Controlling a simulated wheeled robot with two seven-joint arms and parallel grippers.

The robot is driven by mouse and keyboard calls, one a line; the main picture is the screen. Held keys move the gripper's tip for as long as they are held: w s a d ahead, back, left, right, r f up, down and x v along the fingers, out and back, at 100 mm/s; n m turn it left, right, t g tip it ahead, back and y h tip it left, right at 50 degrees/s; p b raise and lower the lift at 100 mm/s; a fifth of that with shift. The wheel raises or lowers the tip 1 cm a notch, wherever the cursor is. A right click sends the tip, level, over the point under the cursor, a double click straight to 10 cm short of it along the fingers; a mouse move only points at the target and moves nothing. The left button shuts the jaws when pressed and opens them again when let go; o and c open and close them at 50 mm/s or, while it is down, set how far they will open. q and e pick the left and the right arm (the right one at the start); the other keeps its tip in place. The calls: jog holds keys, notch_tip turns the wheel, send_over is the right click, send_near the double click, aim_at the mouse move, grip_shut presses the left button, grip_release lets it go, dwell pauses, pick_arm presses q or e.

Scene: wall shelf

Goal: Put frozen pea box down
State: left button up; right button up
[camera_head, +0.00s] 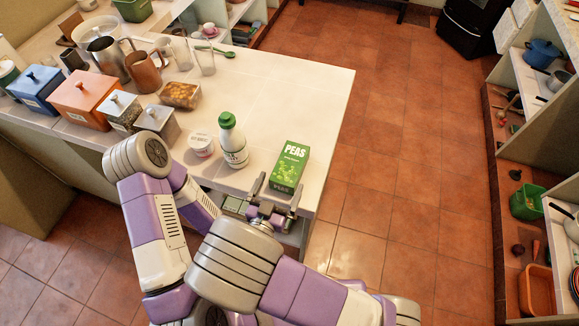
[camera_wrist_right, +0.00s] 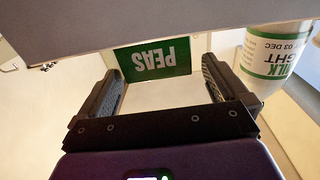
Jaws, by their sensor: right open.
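The frozen pea box (camera_head: 290,162) is green with white PEAS lettering. It is on the white counter near its front right corner, lettered face toward me. My right gripper (camera_head: 275,192) is open at the near end of the box. In the right wrist view the green lettered face (camera_wrist_right: 154,60) shows upside down between the open fingers (camera_wrist_right: 163,85), toward their tips. Whether a finger touches the box I cannot tell. My left arm comes in at the left, but its gripper does not show.
A milk bottle (camera_head: 232,145) with a green cap and a white tub (camera_head: 201,145) stand left of the box. Canisters (camera_head: 82,98), jugs and glasses crowd the counter's left side. The counter (camera_head: 310,95) behind the box is clear. Open shelves (camera_head: 545,120) stand at right.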

aim_at(285, 174)
jog(key=x, duration=0.4)
jog(key=shift+d, duration=0.1)
jog(key=shift+r, duration=0.1)
jog(key=c, duration=1.3)
